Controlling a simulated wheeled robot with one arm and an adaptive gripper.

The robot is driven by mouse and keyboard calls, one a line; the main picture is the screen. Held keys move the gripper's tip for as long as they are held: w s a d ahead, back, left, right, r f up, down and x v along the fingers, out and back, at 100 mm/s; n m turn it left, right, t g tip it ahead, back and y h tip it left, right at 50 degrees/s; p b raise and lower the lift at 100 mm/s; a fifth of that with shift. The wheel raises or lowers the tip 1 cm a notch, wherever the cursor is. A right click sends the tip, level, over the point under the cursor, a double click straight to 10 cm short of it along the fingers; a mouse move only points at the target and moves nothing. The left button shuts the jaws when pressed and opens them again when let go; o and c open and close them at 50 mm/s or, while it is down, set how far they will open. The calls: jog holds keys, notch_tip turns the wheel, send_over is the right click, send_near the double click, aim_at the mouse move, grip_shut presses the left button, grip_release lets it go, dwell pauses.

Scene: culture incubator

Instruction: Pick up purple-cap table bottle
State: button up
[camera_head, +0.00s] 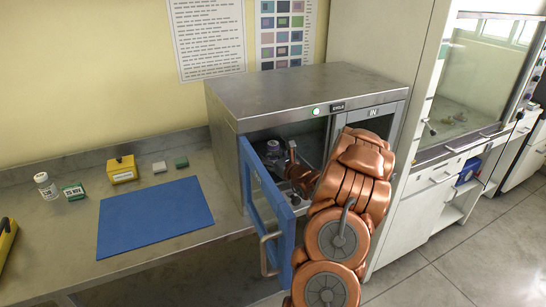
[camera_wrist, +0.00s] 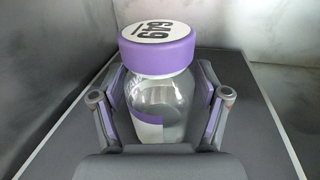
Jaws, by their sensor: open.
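The purple-capped bottle (camera_wrist: 158,52) stands upright between the fingers of my gripper (camera_wrist: 160,112) in the wrist view. It is clear, with a purple and white label and black marks on its white cap top. My fingers are open, one on each side; whether they touch the bottle I cannot tell.
The blue-edged incubator door (camera_head: 266,195) stands open left of my arm. On the bench are a blue mat (camera_head: 153,217), a white bottle (camera_head: 46,186), a yellow box (camera_head: 122,169) and small green and white blocks. A fume hood (camera_head: 480,75) is at right.

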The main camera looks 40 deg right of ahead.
jog(key=shift+c, duration=0.4)
grip_shut()
jog(key=shift+r, duration=0.2)
